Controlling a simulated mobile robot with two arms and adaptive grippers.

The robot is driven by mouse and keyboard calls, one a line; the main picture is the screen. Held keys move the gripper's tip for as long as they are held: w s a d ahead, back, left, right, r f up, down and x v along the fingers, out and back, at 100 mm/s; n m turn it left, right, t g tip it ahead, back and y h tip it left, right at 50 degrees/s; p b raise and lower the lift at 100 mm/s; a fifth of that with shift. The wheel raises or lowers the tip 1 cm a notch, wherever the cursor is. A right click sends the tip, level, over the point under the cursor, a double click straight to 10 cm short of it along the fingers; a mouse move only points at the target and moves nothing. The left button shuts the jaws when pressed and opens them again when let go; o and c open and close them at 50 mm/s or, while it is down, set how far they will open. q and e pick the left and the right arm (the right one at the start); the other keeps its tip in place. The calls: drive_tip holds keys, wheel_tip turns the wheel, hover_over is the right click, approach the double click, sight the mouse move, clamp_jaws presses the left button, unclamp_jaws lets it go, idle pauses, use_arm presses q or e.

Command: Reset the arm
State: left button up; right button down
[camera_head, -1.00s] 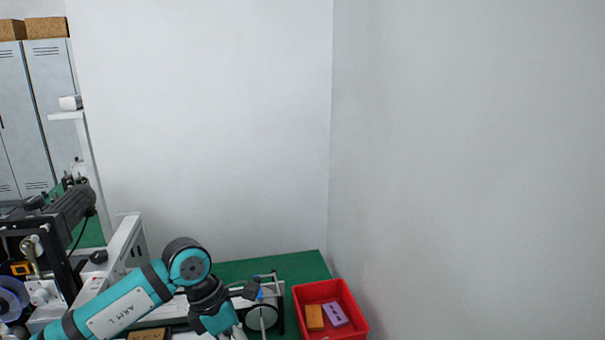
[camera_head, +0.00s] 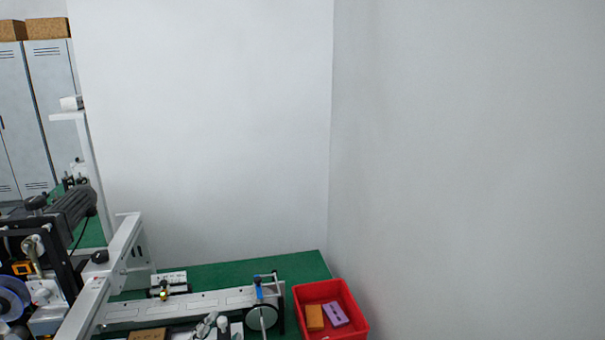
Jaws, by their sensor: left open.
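My left arm is mostly out of the picture. Only what looks like the tips of my left gripper (camera_head: 218,327) shows at the bottom edge, in front of the machine's long white bed (camera_head: 190,303). The gripper is open, and nothing is seen held in it. The rest of the arm is below the frame. My right gripper is not in view.
A red bin (camera_head: 351,312) at the lower right holds an orange block (camera_head: 314,317) and a purple block (camera_head: 335,314). A coder machine (camera_head: 62,225) stands at left on the green table (camera_head: 230,270). A bare wall rises behind and at right.

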use_arm(q)
drive_tip(key=s+a+f+n+g+y, duration=0.1)
drive_tip(key=s+a+f+n+g, duration=0.3)
drive_tip(key=f, duration=0.3)
drive_tip(key=s+a+f+n+g+y, duration=0.1)
drive_tip(key=s+f+g, duration=0.2)
drive_tip(key=s+f, duration=0.4)
drive_tip(key=s+f+n+g, duration=0.1)
drive_tip(key=s+f+g, duration=0.3)
drive_tip(key=s, duration=0.3)
drive_tip(key=s+f+n+g, duration=0.1)
drive_tip(key=s+f+g, duration=0.25)
drive_tip(key=s, duration=0.35)
wheel_tip(320, 180, down, 26)
drive_tip(key=s, duration=0.2)
drive_tip(key=s+a+f+g, duration=0.1)
drive_tip(key=s+f, duration=0.6)
drive_tip(key=s, duration=0.1)
drive_tip(key=s+a+f+g, duration=0.1)
drive_tip(key=s+a+f, duration=0.1)
drive_tip(key=s+f, duration=0.6)
drive_tip(key=shift+s+a, duration=0.25)
drive_tip(key=shift+a, duration=0.05)
drive_tip(key=shift+f, duration=0.1)
